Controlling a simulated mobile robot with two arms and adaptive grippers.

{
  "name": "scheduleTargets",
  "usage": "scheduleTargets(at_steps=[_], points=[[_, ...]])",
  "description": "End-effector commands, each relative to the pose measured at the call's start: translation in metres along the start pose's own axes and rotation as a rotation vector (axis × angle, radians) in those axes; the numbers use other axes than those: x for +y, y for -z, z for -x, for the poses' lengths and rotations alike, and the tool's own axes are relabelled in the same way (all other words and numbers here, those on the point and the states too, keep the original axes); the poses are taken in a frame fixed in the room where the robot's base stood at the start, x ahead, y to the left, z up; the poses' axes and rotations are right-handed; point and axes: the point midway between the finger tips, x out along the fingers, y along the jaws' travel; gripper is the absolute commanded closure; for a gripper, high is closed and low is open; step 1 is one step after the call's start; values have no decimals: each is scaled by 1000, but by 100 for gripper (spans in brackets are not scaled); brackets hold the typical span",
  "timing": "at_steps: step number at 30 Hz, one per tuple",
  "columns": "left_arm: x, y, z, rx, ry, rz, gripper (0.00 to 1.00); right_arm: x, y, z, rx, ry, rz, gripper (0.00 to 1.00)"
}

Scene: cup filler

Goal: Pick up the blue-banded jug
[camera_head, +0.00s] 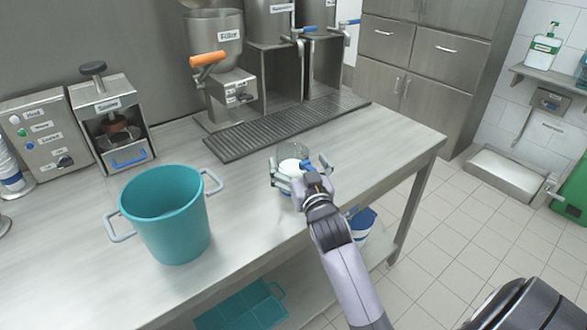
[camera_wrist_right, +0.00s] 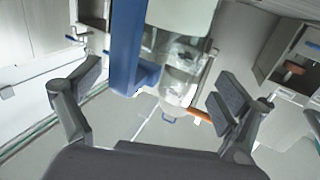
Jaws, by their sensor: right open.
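A whitish jug with a clear upper part (camera_head: 289,164) stands on the steel counter, near its front edge, partly hidden by my right gripper. A blue part (camera_head: 308,165) shows at its side; I cannot tell if it is the handle or a band. In the right wrist view, a blue upright bar (camera_wrist_right: 127,45) and a pale body (camera_wrist_right: 183,15) show close ahead, between the fingers. My right gripper (camera_head: 302,173) is open, with its fingers spread on either side of the jug. Whether a finger touches it is unclear. My left gripper is out of view.
A teal bucket (camera_head: 165,215) with grey handles stands on the counter to the left. A drip grate (camera_head: 285,125) and filler machine (camera_head: 218,60) are behind. A blue-and-white container (camera_head: 361,224) shows below the counter edge. The counter right of the jug is clear.

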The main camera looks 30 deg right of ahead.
Motion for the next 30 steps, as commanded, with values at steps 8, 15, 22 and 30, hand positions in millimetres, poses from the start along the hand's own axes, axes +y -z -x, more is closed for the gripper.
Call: scheduleTargets(at_steps=[8,15,22,30], points=[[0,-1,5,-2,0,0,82,-2,2,-28,-1,1,1,6],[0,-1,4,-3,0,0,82,-2,2,-28,-1,1,1,9],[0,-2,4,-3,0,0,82,-2,2,-28,-1,1,0,24],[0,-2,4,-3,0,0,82,-2,2,-27,-1,1,0,42]])
